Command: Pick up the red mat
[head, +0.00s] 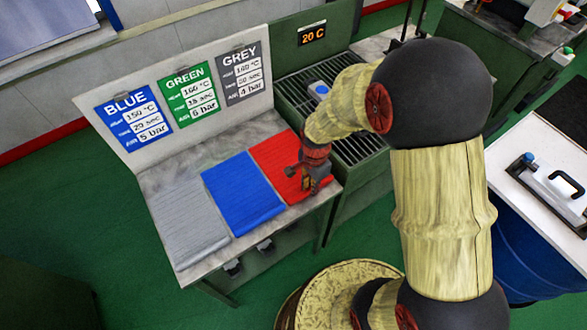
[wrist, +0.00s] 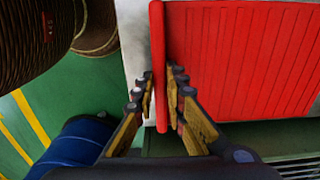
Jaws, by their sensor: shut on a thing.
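The red mat (head: 272,160) lies on the grey worktable, at the right end of a row of mats. In the wrist view its ribbed red surface (wrist: 245,55) fills the upper right. A narrow red edge strip (wrist: 158,50) runs down between my fingers. My gripper (head: 308,180) is at the mat's right side, low over the table edge, and hides part of the mat. In the wrist view my gripper (wrist: 158,88) has a finger on each side of the red strip and is shut on it. The mat still looks flat on the table.
The blue mat (head: 242,192) and grey mat (head: 188,222) lie to the left. Blue, green and grey sign panels (head: 188,95) stand behind. A slatted green unit (head: 362,148) with a "20 C" display (head: 312,33) adjoins the table's right side. A blue barrel (wrist: 80,140) stands below.

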